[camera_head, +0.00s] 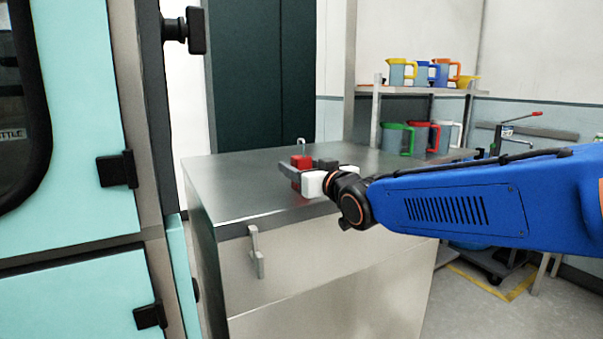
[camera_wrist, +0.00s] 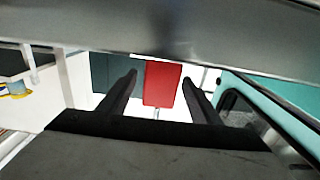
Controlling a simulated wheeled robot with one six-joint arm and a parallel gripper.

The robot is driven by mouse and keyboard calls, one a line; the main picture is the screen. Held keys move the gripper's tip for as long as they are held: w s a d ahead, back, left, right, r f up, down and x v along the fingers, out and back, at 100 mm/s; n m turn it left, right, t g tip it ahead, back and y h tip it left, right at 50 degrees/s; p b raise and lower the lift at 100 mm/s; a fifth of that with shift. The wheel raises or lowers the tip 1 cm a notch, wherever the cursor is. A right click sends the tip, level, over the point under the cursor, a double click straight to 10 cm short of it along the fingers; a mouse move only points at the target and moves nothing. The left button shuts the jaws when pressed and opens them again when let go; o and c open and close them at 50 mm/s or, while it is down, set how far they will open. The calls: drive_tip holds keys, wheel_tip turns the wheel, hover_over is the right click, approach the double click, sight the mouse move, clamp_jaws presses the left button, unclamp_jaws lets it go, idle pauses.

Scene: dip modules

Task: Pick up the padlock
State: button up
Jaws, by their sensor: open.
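The red padlock (camera_head: 301,163) stands on the steel cabinet top (camera_head: 240,180), with its metal shackle pointing up in the head view. My gripper (camera_head: 300,168) is level with it, just above the cabinet top. In the wrist view the padlock's red body (camera_wrist: 162,84) lies between the two dark fingers of my gripper (camera_wrist: 160,88). Gaps show on both sides of the body, so the fingers are open around it. Part of the padlock is hidden behind my gripper in the head view.
A turquoise machine (camera_head: 70,130) with black hinges stands close on the left. A shelf (camera_head: 420,91) with several colored jugs is behind at right. A grey handle (camera_head: 256,252) sticks out of the cabinet front. The cabinet top around the padlock is clear.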

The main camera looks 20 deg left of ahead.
drive_tip(key=c, duration=1.2)
drive_tip(key=shift+r, duration=0.1)
